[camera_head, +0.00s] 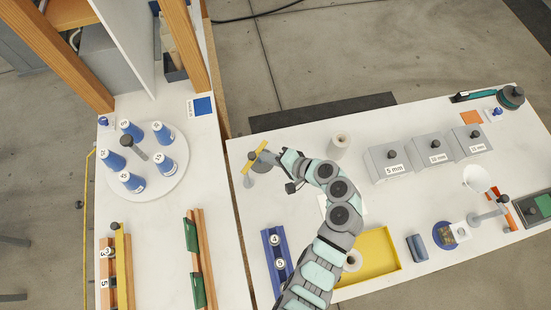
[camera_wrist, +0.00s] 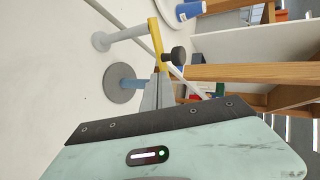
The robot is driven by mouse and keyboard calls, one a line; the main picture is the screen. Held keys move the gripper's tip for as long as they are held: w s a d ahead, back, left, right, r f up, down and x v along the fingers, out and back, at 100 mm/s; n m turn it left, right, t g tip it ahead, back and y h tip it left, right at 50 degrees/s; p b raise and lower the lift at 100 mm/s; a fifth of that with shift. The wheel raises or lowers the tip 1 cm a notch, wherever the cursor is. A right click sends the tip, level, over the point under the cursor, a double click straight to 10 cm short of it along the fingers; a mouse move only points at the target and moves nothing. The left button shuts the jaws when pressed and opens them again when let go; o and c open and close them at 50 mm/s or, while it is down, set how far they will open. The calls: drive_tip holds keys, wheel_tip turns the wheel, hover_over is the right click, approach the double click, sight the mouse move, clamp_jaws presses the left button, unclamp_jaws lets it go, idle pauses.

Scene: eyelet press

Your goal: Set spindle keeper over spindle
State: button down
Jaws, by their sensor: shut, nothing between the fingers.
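A yellow bar (camera_head: 248,168), which I take to be the spindle keeper, is at my gripper's tip above the white table. In the wrist view the yellow bar (camera_wrist: 155,40) has a black knob (camera_wrist: 178,55) beside it, and a grey post (camera_wrist: 122,37) reaches up to it. A grey disc (camera_wrist: 119,83) with a short blue stem lies below; the disc (camera_head: 249,182) shows partly in the head view. I cannot tell which post is the spindle. My gripper (camera_head: 264,156) is shut and empty, its fingers (camera_wrist: 157,88) close beside the bar. Whether they touch is unclear.
A round white carousel (camera_head: 169,191) with several blue bottles stands on the left table. A blue numbered rack (camera_head: 268,241) and a yellow tray (camera_head: 394,247) flank my arm. Grey blocks (camera_head: 386,152) stand at the back right. A gap separates the tables.

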idle(0.3)
drive_tip(key=shift+w+a+f, duration=0.15)
drive_tip(key=shift+w+a, duration=0.25)
drive_tip(key=shift+w, duration=0.05)
drive_tip(key=shift+s, duration=0.15)
drive_tip(key=d+f+b+v, duration=0.1)
drive_tip(key=b+v, duration=0.1)
drive_tip(key=v, duration=1.2)
drive_tip(key=shift+s+f, duration=0.15)
drive_tip(key=shift+f, duration=0.25)
